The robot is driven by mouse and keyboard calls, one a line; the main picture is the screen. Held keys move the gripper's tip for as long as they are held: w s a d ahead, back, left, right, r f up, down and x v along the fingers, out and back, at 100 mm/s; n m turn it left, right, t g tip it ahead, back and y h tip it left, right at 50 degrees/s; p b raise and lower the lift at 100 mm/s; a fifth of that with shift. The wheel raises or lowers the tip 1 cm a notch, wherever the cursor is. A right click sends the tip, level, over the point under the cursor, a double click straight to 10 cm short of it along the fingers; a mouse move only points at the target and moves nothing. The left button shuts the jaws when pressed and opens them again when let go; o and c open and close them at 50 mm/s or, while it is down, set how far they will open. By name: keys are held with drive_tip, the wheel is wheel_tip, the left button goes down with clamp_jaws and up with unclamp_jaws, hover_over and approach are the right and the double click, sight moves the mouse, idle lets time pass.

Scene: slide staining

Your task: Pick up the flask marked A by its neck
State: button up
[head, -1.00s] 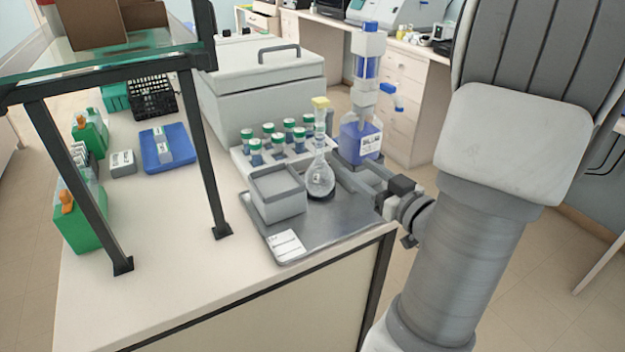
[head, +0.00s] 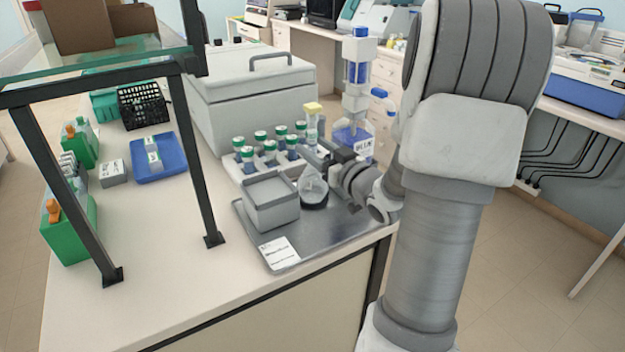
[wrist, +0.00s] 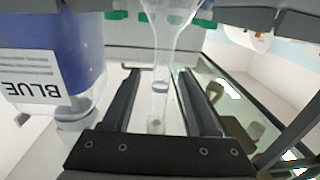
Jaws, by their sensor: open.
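The clear glass flask (head: 313,187) stands upright on the grey tray (head: 335,212), its round body on a dark ring. No letter A is legible on it. In the head view my gripper (head: 316,152) reaches in from the right at neck height and hides much of the neck. In the wrist view the picture is inverted, and the flask's neck (wrist: 160,98) lies between the two dark fingers of my open gripper (wrist: 160,76). Gaps show on both sides of the neck.
The blue bottle (head: 350,140), labelled BLUE in the wrist view (wrist: 45,60), stands close beside my gripper. A grey open box (head: 271,213) stands left of the flask. A black-legged shelf (head: 200,160) is further left.

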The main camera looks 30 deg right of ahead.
drive_tip(key=shift+w+a, duration=0.1)
drive_tip(key=shift+w, duration=1.85)
clamp_jaws()
